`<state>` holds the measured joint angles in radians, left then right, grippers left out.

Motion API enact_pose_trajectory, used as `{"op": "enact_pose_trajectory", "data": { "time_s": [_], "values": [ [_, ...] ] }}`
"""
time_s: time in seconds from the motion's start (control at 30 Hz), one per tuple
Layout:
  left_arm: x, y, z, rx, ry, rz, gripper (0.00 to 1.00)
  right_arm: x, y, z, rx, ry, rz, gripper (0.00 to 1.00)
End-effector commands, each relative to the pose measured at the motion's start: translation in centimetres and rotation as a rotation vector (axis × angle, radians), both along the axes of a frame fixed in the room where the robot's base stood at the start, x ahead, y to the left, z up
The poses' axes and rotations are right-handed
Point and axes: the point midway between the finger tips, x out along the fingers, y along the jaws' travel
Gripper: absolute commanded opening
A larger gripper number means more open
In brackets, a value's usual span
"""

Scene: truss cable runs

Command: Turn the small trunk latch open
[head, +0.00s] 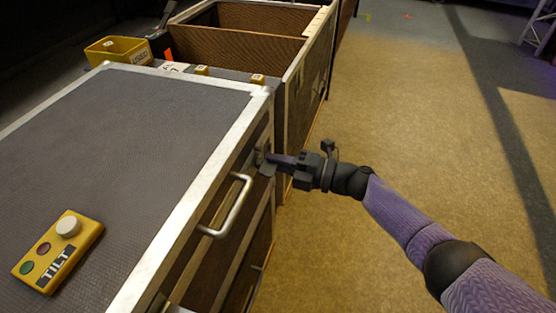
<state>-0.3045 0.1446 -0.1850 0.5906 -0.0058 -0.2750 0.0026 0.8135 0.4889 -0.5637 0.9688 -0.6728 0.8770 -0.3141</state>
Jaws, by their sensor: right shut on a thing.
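My right gripper (272,163) reaches in from the right, level with the side of the grey trunk (150,110) near its far corner. It is shut on the small latch (259,157), a small metal piece on the trunk's side just beyond the silver handle (236,205). The fingers cover most of the latch, so its turn angle cannot be told. My left gripper is not in view.
A yellow control box (58,252) marked TILT lies on the trunk lid. A yellow bin (117,50) and an open wooden-lined case (238,45) stand behind. The floor (420,130) to the right is clear.

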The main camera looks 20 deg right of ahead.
Motion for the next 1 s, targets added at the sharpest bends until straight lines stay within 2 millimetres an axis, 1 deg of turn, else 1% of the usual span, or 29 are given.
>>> {"op": "enact_pose_trajectory", "data": {
  "time_s": [0.43, 0.47, 0.5, 0.57, 0.6, 0.63, 0.9, 0.97, 1.0],
  "values": [
    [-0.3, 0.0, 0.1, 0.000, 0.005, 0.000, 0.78, 0.0, 0.0, -0.1, 0.005, 0.011, -0.001, 0.00],
    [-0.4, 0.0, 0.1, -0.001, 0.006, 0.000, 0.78, 0.0, 0.0, -0.1, 0.005, 0.011, -0.001, 0.14],
    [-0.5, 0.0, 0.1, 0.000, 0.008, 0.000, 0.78, 0.0, 0.0, -0.1, 0.004, 0.010, -0.001, 0.23],
    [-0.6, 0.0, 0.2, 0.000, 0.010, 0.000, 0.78, 0.0, 0.0, -0.1, 0.004, 0.010, -0.001, 0.35],
    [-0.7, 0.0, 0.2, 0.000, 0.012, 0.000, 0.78, 0.0, 0.0, -0.1, 0.005, 0.010, -0.001, 0.44],
    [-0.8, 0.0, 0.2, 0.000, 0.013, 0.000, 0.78, 0.0, 0.0, -0.1, 0.005, 0.010, -0.001, 0.47],
    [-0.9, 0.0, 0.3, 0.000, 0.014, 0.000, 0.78, -0.1, -0.1, 0.0, 0.005, 0.009, -0.001, 0.47],
    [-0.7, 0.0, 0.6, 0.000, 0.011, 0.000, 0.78, -0.5, -0.7, 0.1, 0.003, 0.009, -0.001, 0.47],
    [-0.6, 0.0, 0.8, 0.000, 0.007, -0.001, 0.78, -0.9, -1.3, 0.2, 0.002, 0.008, -0.002, 0.47]
  ]
}}
